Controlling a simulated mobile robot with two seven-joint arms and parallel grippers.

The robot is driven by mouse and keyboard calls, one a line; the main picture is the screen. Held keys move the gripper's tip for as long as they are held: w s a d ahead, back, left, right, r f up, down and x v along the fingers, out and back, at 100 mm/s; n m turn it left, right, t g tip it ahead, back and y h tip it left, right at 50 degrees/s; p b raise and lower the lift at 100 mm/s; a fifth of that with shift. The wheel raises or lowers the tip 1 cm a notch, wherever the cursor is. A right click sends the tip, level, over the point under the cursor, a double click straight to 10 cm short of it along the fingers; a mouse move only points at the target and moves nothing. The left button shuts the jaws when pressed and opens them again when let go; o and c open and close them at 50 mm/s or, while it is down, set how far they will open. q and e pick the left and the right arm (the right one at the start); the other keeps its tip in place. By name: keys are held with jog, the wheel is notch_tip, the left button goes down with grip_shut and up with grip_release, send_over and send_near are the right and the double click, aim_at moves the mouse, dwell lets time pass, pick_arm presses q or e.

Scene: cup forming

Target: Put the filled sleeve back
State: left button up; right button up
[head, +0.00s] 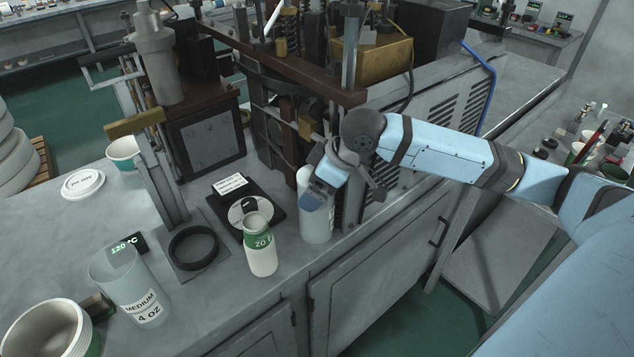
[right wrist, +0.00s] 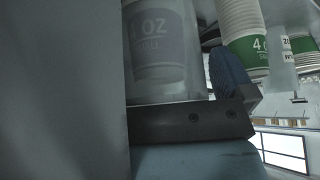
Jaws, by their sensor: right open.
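A translucent sleeve (head: 316,225) with a white top stands upright at the bench's front edge, beside the machine. In the right wrist view a pale sleeve (right wrist: 157,55) marked 4 OZ SMALL fills the middle; its contents are hard to make out. My right gripper (head: 322,192) is at the sleeve's upper part, with its jaws open. One dark finger (right wrist: 232,72) shows just right of the sleeve; whether it touches cannot be told. The other finger is hidden. A green-and-white cup stack (head: 261,251) stands left of the sleeve. My left gripper is not in view.
The cup-forming machine (head: 205,145) rises close behind.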

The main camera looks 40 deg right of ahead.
jog(key=v, duration=1.2)
jog(key=shift+r, duration=0.15)
